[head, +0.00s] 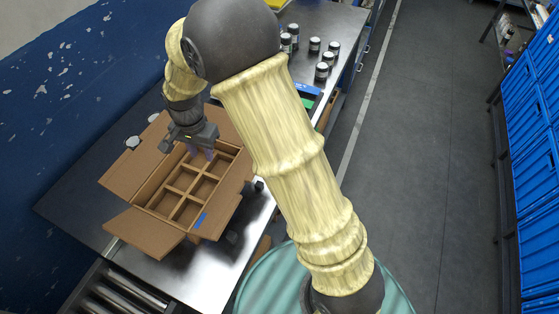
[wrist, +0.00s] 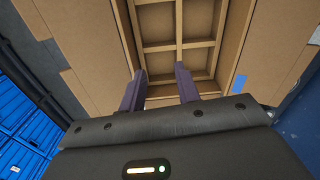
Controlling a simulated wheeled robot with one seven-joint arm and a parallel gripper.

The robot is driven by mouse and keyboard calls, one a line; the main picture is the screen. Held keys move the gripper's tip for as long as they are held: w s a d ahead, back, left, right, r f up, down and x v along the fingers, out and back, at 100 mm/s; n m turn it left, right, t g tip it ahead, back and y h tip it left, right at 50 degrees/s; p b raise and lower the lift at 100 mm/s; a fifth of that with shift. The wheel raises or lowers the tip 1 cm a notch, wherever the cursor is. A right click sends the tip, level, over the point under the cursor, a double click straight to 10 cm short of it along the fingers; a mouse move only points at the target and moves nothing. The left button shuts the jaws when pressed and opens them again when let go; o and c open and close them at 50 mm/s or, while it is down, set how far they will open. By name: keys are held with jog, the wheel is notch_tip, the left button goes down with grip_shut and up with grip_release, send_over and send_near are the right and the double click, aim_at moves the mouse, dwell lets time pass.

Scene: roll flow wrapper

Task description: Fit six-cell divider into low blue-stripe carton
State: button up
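The low carton (head: 150,207) stands on the metal table with its flaps folded out and a short blue stripe (head: 200,220) on its near flap. The stripe also shows in the wrist view (wrist: 238,82). The brown six-cell divider (head: 187,190) is inside the carton walls, its cells facing up and looking empty. Whether it rests fully on the bottom I cannot tell. My gripper (head: 200,153) is over the far end of the carton, pointing down. In the wrist view my gripper (wrist: 160,88) has its two dark fingers apart over the divider's end, with no object clamped between them.
Several dark jars with pale lids (head: 315,45) stand at the table's far end. Two pale round lids (head: 133,142) show beside the carton's left flaps. A blue wall borders the table on the left. Rollers (head: 115,292) lie at the near end. Open floor is right.

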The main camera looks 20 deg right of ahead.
jog(key=s+d+r+n, duration=0.1)
jog(key=s+d, duration=0.1)
jog(key=d, duration=0.2)
jog(key=s+d+r+n, duration=0.1)
jog(key=s+d+r, duration=0.1)
jog(key=d, duration=0.2)
jog(key=s+d+r+n+t, duration=0.1)
jog(key=s+d, duration=0.1)
jog(key=d, duration=0.2)
jog(key=shift+s+r, duration=0.15)
jog(key=s+d+r+n+t, duration=0.1)
jog(key=s+d+n, duration=0.2)
jog(key=s+d, duration=0.4)
jog(key=shift+s+n, duration=0.4)
jog(key=shift+s, duration=0.35)
jog(key=shift+r, duration=0.15)
jog(key=shift+r+p, duration=0.7)
jog(key=shift+p, duration=0.1)
